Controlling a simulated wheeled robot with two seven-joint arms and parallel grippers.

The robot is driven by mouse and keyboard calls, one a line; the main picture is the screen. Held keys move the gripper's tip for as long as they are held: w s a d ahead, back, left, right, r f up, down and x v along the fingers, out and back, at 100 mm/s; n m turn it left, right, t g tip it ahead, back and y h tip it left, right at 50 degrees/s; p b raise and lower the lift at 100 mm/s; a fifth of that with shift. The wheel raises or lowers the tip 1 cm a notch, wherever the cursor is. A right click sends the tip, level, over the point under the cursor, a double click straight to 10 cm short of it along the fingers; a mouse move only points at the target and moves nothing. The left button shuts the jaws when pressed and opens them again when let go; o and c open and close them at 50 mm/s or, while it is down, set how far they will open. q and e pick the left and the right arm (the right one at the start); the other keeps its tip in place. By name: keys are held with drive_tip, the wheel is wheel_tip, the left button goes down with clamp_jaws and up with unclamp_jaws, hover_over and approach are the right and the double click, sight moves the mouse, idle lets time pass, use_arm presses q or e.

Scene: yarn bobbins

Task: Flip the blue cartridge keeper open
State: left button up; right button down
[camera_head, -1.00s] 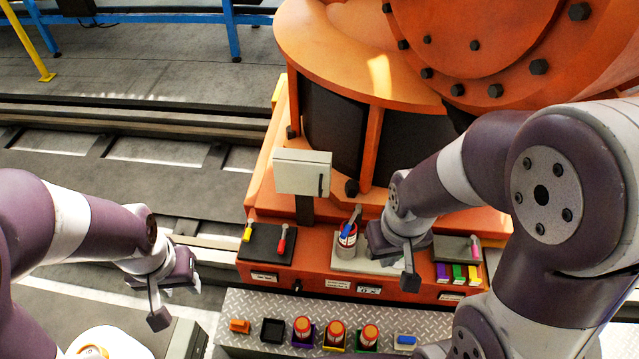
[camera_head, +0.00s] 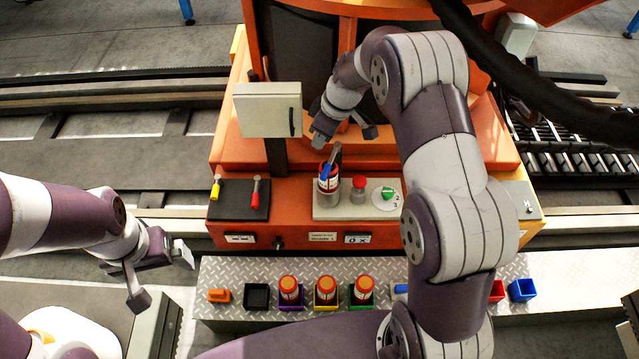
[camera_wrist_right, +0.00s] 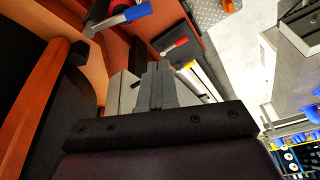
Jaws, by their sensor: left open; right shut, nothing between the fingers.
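The blue keeper (camera_head: 324,172) stands tilted at the red-and-white cartridge holder on the grey plate, with a grey shaft rising to the upper right. In the right wrist view, a blue-tipped lever (camera_wrist_right: 134,14) with a grey shaft shows at the top edge. My right gripper (camera_head: 325,140) is just above and behind the keeper, apart from it as far as I can tell. Its fingers (camera_wrist_right: 158,85) are shut with nothing between them. My left gripper (camera_head: 185,255) is open and empty at the left, far from the keeper.
A red button (camera_head: 359,182) and a green dial (camera_head: 389,194) stand right of the keeper. Yellow (camera_head: 216,187) and red (camera_head: 256,190) levers stand left. A grey box (camera_head: 268,110) on a post rises behind. Bins and orange-topped bobbins line the front step (camera_head: 225,270).

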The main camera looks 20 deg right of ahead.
sight(330, 163)
use_arm(q)
wheel_tip(330, 163, down, 3)
drive_tip(key=shift+r+b, duration=0.1)
drive_tip(key=shift+b, duration=0.65)
use_arm(e)
wheel_tip(330, 163, down, 12)
drive_tip(key=w+n, duration=0.1)
drive_tip(key=w, duration=0.1)
drive_tip(key=shift+d+f, duration=0.15)
drive_tip(key=shift+d, duration=0.05)
use_arm(q)
drive_tip(key=shift+s, duration=0.15)
